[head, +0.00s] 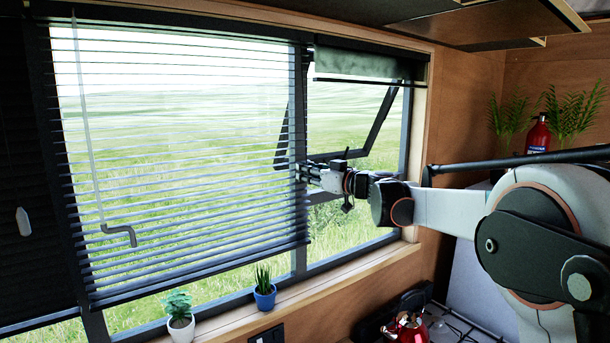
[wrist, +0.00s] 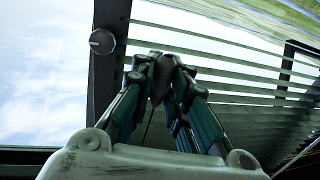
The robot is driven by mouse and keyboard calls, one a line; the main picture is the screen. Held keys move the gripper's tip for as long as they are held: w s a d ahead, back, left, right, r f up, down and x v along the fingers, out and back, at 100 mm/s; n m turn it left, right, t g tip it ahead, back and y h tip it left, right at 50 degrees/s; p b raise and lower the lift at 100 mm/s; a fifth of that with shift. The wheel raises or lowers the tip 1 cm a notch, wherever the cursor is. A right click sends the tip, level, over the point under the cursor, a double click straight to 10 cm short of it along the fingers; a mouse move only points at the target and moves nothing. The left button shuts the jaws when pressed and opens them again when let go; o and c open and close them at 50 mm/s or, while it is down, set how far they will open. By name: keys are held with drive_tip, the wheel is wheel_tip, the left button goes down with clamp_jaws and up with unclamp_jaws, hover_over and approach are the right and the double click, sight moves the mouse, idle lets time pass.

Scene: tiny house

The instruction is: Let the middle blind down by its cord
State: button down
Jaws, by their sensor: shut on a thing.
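The middle blind (head: 180,170) is a set of dark, thin slats with gaps that show the grass outside. Its bottom rail (head: 200,275) hangs a little above the window sill, and the slats also show in the wrist view (wrist: 225,65). My gripper (head: 301,172) is at the blind's right edge, beside the window post. In the wrist view its fingers (wrist: 163,75) close on a small dark piece, seemingly the cord's pull. A thin cord line (wrist: 148,128) shows between the fingers. Most of the cord is hidden in the head view.
A crank wand (head: 120,232) hangs before the blind's left part. Two potted plants, white (head: 181,328) and blue (head: 265,298), stand on the sill (head: 335,277). An open window pane (head: 380,120) is to the right. A red kettle (head: 408,328) stands on the stove below.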

drive_tip(key=c, duration=1.6)
unclamp_jaws()
drive_tip(key=shift+s+d, duration=0.1)
drive_tip(key=shift+d, duration=0.05)
drive_tip(key=shift+c, duration=0.2)
drive_tip(key=shift+o, duration=0.3)
drive_tip(key=shift+s+d+r, duration=0.1)
drive_tip(key=v, duration=1.1)
drive_tip(key=shift+s+d, duration=0.25)
